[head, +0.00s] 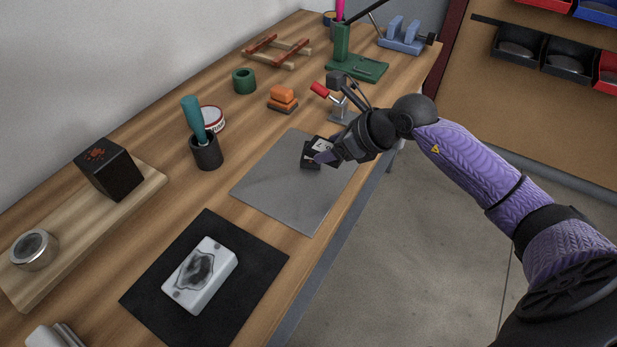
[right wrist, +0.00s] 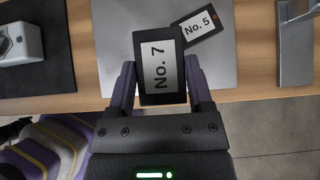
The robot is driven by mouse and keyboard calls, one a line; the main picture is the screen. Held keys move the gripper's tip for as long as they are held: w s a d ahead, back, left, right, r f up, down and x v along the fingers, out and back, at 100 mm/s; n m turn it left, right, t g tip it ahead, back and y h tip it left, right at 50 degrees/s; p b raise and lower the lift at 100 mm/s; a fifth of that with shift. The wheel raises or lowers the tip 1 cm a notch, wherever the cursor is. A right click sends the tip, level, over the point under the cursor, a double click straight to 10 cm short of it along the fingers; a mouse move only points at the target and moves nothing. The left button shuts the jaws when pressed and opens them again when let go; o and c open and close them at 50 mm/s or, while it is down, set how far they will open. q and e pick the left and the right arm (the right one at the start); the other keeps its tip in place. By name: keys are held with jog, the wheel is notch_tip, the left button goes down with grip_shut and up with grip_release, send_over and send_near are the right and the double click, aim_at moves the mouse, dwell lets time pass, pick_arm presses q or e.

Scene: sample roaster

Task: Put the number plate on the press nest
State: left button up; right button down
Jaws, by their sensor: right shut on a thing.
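My right gripper (head: 325,155) is shut on a dark number plate with a white label reading No. 7 (right wrist: 160,67), held between its fingers above the grey mat (head: 270,193). A second plate, No. 5 (right wrist: 198,27), lies tilted on the mat beside the held plate in the right wrist view. In the head view the plates are small and partly hidden by the gripper. A green press-like stand (head: 355,67) with an upright column stands at the far end of the bench. I cannot make out its nest clearly. My left gripper is not in view.
A red-handled metal fixture (head: 340,113) stands just beyond the gripper. Orange blocks (head: 283,99), a green ring (head: 244,81) and a dark cup (head: 206,152) stand behind the mat. A white box (head: 200,275) lies on a black mat nearer me. The grey mat's near part is clear.

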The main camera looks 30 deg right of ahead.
aim_at(318, 182)
notch_tip(318, 182, down, 9)
jog(key=b, duration=0.4)
jog(key=shift+r, duration=0.2)
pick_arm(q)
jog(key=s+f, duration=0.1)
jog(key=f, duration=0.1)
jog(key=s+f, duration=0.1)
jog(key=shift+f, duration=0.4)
pick_arm(e)
jog(key=shift+c, duration=2.2)
grip_release()
jog(key=shift+f, duration=0.2)
jog(key=o, duration=0.4)
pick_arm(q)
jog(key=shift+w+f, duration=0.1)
pick_arm(e)
jog(key=shift+o, duration=0.2)
